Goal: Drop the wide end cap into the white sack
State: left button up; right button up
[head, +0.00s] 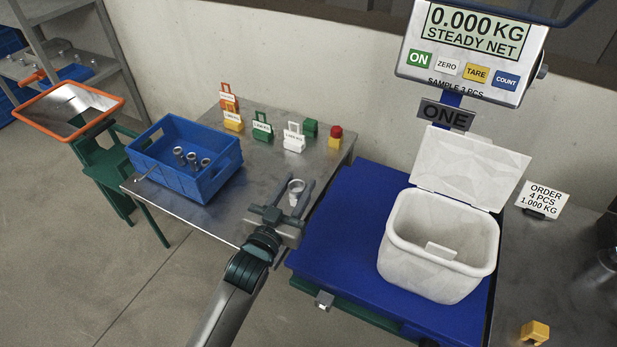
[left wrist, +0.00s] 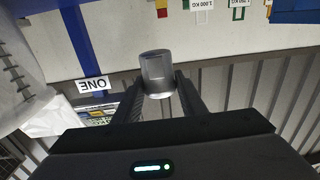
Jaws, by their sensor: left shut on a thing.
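My left gripper (head: 295,187) is shut on a grey metal cylindrical piece, the wide end cap (head: 297,185), held between its fingertips above the right part of the metal table. In the left wrist view the end cap (left wrist: 157,72) sits between the two fingers. The white sack (head: 402,262) looks like a faceted white tub with its lid (head: 478,168) raised at the back. It stands to the right of my left gripper, with a small pale block visible inside it. My right gripper is not in view.
The sack stands on a blue platform (head: 340,228) below a scale display (head: 470,50) reading 0.000 KG. A blue bin (head: 215,186) with several metal parts is on the metal table (head: 165,196). Coloured weights with tags (head: 262,127) line the back. A yellow block (head: 535,331) lies front right.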

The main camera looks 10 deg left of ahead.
pick_arm(q)
jog(key=s+a+r+n+y, duration=0.1)
jog(key=s+a+r+y, duration=0.1)
jog(key=s+a, duration=0.3)
jog(key=s+a+r+n+y, duration=0.2)
jog(key=s+a+r, duration=0.3)
jog(key=s, duration=0.5)
jog(key=shift+s+a+r+t+y, duration=0.25)
jog(key=shift+s+a+t+y, duration=0.1)
jog(key=shift+y, duration=0.15)
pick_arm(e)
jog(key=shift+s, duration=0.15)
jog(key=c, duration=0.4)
pick_arm(q)
jog(key=shift+d, duration=0.1)
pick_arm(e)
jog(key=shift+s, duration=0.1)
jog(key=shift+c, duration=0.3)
